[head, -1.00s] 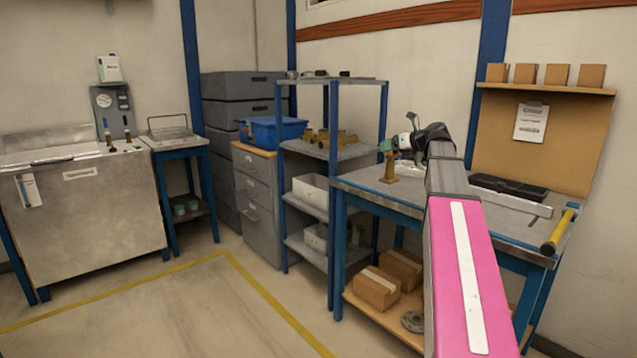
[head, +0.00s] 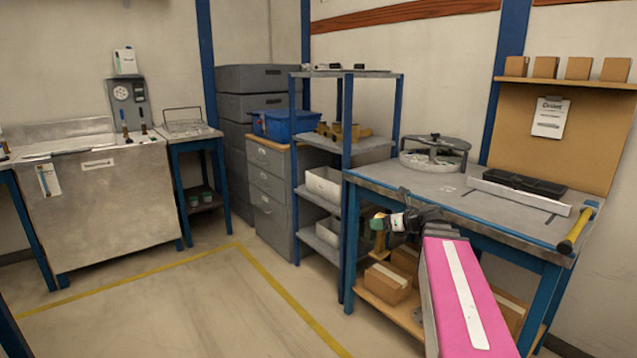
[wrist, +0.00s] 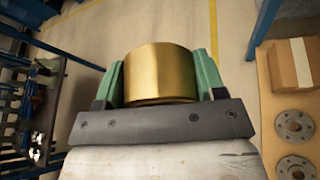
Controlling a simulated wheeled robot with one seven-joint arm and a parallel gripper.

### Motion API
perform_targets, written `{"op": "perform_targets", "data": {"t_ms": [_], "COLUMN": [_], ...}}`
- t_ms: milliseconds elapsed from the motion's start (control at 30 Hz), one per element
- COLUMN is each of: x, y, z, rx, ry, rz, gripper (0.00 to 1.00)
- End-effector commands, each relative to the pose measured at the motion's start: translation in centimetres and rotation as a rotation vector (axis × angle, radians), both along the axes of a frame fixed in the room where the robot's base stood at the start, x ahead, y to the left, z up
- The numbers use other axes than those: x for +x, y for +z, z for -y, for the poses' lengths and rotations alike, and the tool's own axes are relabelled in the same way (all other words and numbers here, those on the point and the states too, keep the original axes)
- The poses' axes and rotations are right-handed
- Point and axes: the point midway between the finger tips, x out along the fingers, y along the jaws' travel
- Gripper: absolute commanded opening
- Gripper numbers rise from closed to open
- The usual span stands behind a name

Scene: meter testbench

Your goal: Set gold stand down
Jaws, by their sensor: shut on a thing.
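The gold stand (wrist: 160,72) is a brass-coloured round piece between the green fingers of my gripper (wrist: 158,80) in the wrist view. The fingers press on its left and right sides. In the head view my gripper (head: 379,226) is in front of the workbench's left front edge, and the gold stand (head: 380,240) hangs below it. The wrist view shows bare floor beyond the stand. The stand's lower end is hard to make out.
The workbench (head: 400,177) carries a round grey fixture (head: 434,155), a black case (head: 524,184) and a yellow-handled tool (head: 577,230). Cardboard boxes (head: 388,283) sit on its lower shelf, with flanges (wrist: 294,125). A blue-framed shelf rack (head: 347,140) stands to the left. The yellow-lined floor (head: 180,300) is clear.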

Motion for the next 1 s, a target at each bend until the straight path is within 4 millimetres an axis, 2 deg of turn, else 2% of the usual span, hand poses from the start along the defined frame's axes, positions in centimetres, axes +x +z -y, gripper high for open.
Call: {"op": "perform_targets", "data": {"t_ms": [33,100,333,833,1000], "x": [-1.2,-2.2,-4.1,-4.4,-3.8], "y": [-0.9,-1.9,-3.8,-4.2,-3.6], "z": [-0.6,-1.1,-2.0,-2.2,-2.3], "rx": [0.002,0.002,0.002,0.001,0.001], "ry": [0.006,0.012,0.024,0.026,0.030], "rz": [-0.001,-0.002,0.002,0.001,0.003], "gripper": [0.00,0.00,0.00,0.00,0.00]}}
